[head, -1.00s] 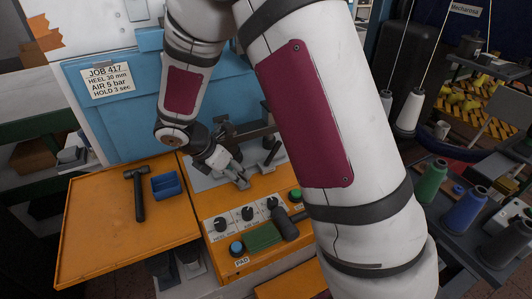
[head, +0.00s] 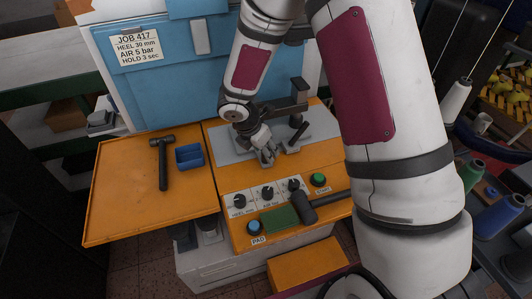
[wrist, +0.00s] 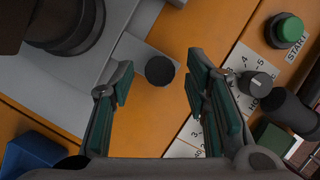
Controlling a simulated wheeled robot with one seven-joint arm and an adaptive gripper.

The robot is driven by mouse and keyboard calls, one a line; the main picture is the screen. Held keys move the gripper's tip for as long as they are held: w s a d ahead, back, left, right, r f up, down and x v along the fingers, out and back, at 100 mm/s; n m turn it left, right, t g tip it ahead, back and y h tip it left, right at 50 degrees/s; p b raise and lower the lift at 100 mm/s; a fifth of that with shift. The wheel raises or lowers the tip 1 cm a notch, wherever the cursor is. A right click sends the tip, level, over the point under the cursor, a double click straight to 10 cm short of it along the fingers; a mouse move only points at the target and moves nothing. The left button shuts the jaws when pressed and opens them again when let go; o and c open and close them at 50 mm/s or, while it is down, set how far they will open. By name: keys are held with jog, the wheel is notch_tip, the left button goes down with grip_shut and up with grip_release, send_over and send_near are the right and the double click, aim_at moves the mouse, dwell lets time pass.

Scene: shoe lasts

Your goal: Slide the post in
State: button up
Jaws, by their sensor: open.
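The post, a short dark cylinder (head: 299,133), stands on the grey plate (head: 234,152) of the orange machine bench. My gripper (head: 268,158) is low over the front of the plate, just left of the post in the head view. In the wrist view my gripper (wrist: 155,85) is open, with a green-padded finger on each side and nothing held. Whether the fingers touch the plate cannot be told.
A dark bracket (head: 290,103) rises behind the post. The front panel has dials (head: 267,194), a green START button (head: 318,180) and a dark-headed mallet (head: 303,206).

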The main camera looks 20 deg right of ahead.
jog(key=shift+x, duration=1.35)
jog(key=shift+c, duration=0.2)
grip_shut()
jog(key=d, duration=1.4)
jog(key=shift+s, duration=0.1)
jog(key=shift+o, duration=0.2)
grip_release()
jog(key=shift+a+r, duration=0.1)
